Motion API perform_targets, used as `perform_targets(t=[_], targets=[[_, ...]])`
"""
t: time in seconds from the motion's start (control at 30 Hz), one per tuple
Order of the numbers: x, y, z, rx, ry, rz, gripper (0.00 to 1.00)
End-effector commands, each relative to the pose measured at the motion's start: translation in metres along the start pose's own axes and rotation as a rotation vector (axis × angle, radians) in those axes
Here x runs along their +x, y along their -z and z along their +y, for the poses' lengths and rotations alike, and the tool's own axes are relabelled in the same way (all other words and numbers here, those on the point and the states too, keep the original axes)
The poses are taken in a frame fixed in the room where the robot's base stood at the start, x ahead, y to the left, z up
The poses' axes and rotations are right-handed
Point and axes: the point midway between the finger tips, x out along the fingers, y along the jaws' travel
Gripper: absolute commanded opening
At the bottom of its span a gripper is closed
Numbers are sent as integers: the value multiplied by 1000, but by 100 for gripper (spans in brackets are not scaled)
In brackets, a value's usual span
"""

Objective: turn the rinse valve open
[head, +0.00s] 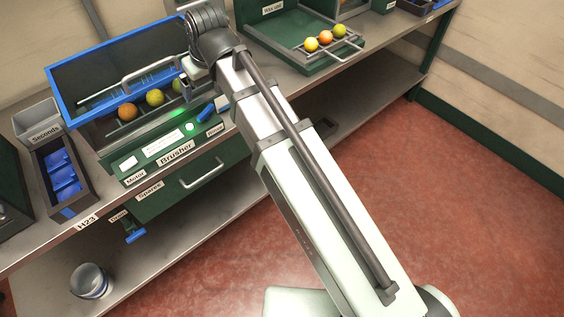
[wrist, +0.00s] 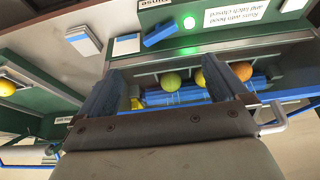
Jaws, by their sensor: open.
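The rinse valve (head: 205,111) is a small blue lever on the front panel of the green brusher, beside a lit green lamp (head: 188,127) and above the Rinse label (head: 215,131). In the wrist view the blue lever (wrist: 165,31) lies slantwise on the panel, beyond the fingers. My gripper (wrist: 160,80) is open with nothing between its fingers that it grips. It is over the brusher, apart from the lever. In the head view my arm hides most of the gripper.
A blue drain valve (head: 135,236) hangs below the bench. A Seconds bin (head: 38,121) stands left. A fruit rack (head: 330,48) stands right.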

Motion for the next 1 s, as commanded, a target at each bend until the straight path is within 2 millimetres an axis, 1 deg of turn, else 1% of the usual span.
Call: perform_targets(t=[0.07,0.1,0.57,1.0], targets=[[-9,0,0,0,0,0,100],[-8,-2,1,2,0,-4,100],[44,-31,30,57,-11,-70,100],[96,-69,60,117,-21,-142,100]])
